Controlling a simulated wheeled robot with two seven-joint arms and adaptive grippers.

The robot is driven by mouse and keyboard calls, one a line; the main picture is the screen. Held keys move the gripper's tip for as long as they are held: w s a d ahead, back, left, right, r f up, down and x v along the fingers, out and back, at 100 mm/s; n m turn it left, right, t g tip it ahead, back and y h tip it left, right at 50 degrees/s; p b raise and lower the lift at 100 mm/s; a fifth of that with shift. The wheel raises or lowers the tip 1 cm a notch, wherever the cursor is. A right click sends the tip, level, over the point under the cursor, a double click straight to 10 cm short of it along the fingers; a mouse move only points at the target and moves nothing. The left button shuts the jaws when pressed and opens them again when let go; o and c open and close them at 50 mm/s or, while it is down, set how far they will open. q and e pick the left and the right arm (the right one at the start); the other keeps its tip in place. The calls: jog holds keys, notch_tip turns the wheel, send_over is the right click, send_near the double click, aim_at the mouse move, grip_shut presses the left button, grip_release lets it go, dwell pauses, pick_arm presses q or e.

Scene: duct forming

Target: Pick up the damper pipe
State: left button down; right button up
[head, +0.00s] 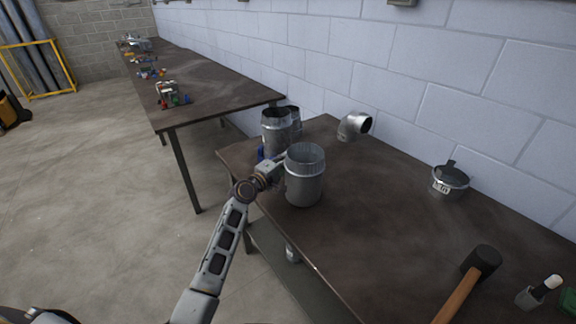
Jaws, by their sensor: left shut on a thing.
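A grey metal pipe (304,184), which I take to be the damper pipe, is upright near the front left edge of the dark table, with a ribbed band at its open top. My left gripper (279,171) reaches it from the left and is shut on its left side. The fingertips are partly hidden against the pipe. I cannot tell whether the pipe's bottom touches the table or is slightly above it. My right gripper is out of view.
Behind the held pipe stand more metal pipes (274,129). A metal elbow (350,126) lies near the wall. A short metal collar (449,181) sits right, with a mallet (465,285) at the front right. The middle of the table (385,200) is clear.

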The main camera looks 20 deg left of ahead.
pick_arm(q)
notch_tip(320, 180, up, 7)
jog(key=p, duration=0.1)
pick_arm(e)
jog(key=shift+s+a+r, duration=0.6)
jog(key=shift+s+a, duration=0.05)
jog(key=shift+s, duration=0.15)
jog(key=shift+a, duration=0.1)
